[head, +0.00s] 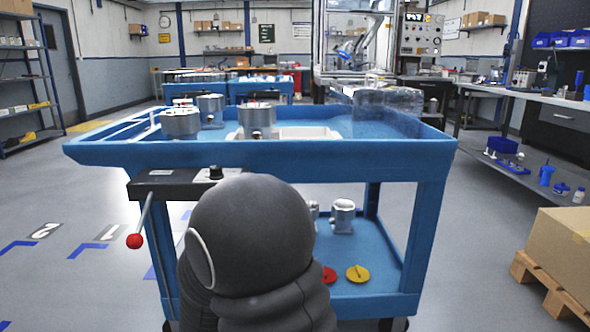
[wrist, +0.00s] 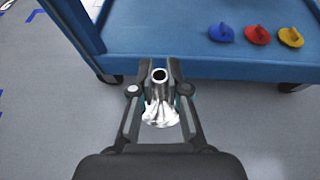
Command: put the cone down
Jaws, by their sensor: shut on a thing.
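In the wrist view my gripper (wrist: 160,85) is shut on a pale metal part, apparently the cone (wrist: 160,115). It has a dark-rimmed round hole at its top end and a flared, ribbed lower body. The gripper holds it above the grey floor, just in front of the blue cart's lower shelf (wrist: 200,63). In the head view the gripper and the cone are hidden behind my own dark arm.
The blue cart (head: 270,150) carries metal housings (head: 180,122) on top. Its lower shelf holds more housings (head: 342,215) and red (head: 329,274) and yellow (head: 358,273) discs. A red-knobbed lever (head: 135,240) sticks out at left. A box on a pallet (head: 550,290) stands at right.

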